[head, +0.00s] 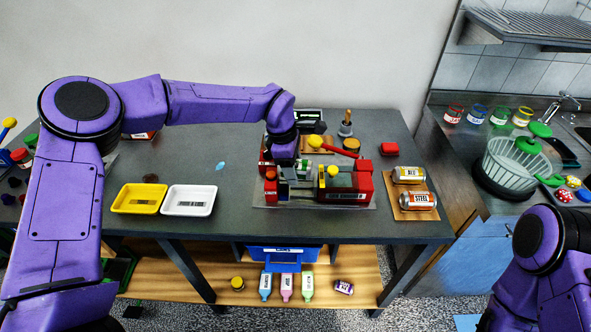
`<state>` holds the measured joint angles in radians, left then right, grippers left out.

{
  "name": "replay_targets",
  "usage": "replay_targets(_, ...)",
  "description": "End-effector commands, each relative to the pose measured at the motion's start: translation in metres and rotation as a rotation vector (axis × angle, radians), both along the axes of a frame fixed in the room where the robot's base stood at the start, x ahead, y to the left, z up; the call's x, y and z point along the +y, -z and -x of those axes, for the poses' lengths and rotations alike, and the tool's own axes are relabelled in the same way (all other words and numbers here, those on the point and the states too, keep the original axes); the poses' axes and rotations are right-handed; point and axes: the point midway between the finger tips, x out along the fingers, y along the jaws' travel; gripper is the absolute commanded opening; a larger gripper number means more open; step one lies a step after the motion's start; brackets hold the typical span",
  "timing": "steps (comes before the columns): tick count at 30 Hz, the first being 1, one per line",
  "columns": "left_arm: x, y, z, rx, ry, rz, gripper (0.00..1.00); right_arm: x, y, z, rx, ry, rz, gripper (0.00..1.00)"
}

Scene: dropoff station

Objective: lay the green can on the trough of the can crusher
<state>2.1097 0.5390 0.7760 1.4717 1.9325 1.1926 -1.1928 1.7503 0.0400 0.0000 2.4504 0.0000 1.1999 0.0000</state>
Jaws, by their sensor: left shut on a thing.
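The red can crusher (347,194) stands on a grey base plate at the right half of the table, with a yellow knob and a red-handled lever. My left arm reaches over from the left, and my left gripper (288,174) points down at the crusher's left-middle part, over the trough area. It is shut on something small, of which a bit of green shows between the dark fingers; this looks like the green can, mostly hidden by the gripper. I cannot tell whether it touches the trough. My right gripper is out of view; only part of that arm shows at bottom right.
A yellow tray (139,198) and a white tray (189,200) lie at left. The table's left-middle is mostly clear.

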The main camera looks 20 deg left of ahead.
Motion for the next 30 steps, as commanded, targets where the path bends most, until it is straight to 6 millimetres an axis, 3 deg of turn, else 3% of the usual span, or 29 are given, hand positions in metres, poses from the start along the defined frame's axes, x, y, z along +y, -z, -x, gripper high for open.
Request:
replay_targets(3,-0.004,0.026,-0.002,0.001,-0.095,-0.004,0.45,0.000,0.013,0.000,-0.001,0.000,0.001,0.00)
replay_targets(18,-0.005,0.061,-0.003,0.001,-0.136,-0.001,0.45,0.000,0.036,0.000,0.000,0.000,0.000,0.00)
replay_targets(30,-0.004,0.066,-0.003,-0.002,-0.135,-0.002,0.45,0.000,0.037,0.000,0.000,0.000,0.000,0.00)
